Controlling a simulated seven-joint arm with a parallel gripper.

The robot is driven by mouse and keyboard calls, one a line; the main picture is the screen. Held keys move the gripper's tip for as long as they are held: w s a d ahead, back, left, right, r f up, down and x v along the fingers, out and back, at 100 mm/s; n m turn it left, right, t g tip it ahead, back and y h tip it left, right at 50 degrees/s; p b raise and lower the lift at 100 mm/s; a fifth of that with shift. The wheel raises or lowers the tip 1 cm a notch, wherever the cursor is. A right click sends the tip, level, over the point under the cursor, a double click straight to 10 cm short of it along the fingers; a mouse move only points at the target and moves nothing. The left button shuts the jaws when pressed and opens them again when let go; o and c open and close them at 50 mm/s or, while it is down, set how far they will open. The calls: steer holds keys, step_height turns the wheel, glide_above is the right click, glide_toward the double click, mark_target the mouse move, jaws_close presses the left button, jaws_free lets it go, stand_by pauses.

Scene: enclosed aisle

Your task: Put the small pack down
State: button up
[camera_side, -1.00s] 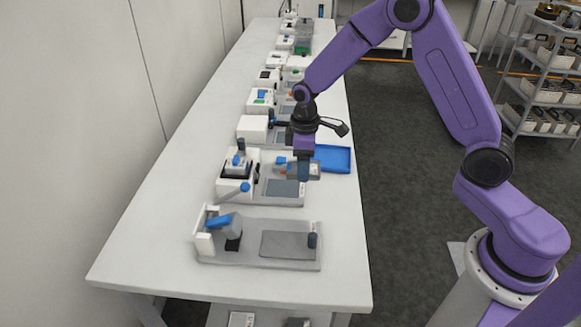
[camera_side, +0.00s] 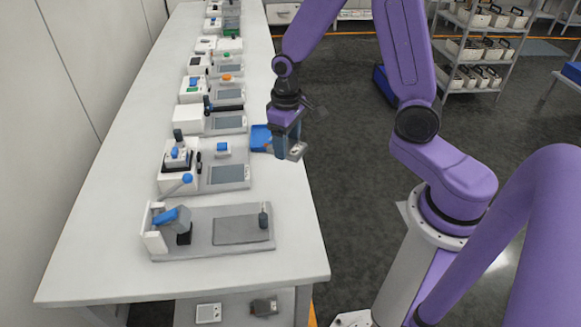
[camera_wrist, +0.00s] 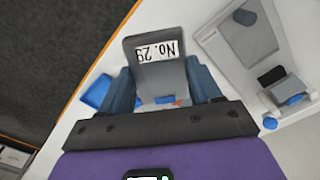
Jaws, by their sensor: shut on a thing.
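The small pack (camera_wrist: 158,60) is a grey block with a white label reading "No. 29". It sits between the two fingers of my gripper (camera_wrist: 161,84) in the wrist view. In the side view my gripper (camera_side: 287,146) is shut on the pack (camera_side: 297,151), held in the air by the right edge of the bench. The blue tray (camera_side: 260,138) lies on the bench just left of and behind the gripper, which hides part of it. A blue corner of the tray (camera_wrist: 97,90) also shows left of the pack in the wrist view.
The white bench (camera_side: 110,240) carries a row of fixtures. The nearest (camera_side: 208,232) has a grey plate and a blue-topped part; the one behind it (camera_side: 205,170) has a blue-knobbed lever. Dark floor (camera_side: 345,200) lies right of the bench. Shelving (camera_side: 480,50) stands at the back.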

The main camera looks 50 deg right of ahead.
steer(key=shift+s+d+m, duration=0.4)
steer(key=shift+d+m, duration=0.1)
steer(key=shift+m, duration=0.6)
steer(key=m, duration=0.2)
steer(key=a+m, duration=0.1)
steer(key=m, duration=0.1)
steer(key=w+m, duration=0.1)
steer(key=m, duration=0.1)
steer(key=shift+w+a, duration=0.1)
steer(key=shift+a, duration=0.1)
steer(key=m, duration=0.2)
steer(key=a+m, duration=0.1)
steer(key=m, duration=0.1)
steer(key=w+m, duration=0.1)
steer(key=m, duration=0.1)
steer(key=shift+a+r+m, duration=0.15)
steer(key=shift+m, duration=0.25)
steer(key=m, duration=0.2)
steer(key=a+m, duration=0.1)
steer(key=m, duration=0.3)
steer(key=shift+w+a+r, duration=0.1)
steer(key=shift+w+a, duration=0.05)
steer(key=shift+w, duration=0.25)
steer(key=m, duration=0.8)
glide_above(228, 174)
steer(key=s, duration=0.1)
step_height(228, 174, down, 8)
steer(key=shift+f, duration=0.2)
steer(key=shift+w+f, duration=0.45)
steer(key=shift+f, duration=1.7)
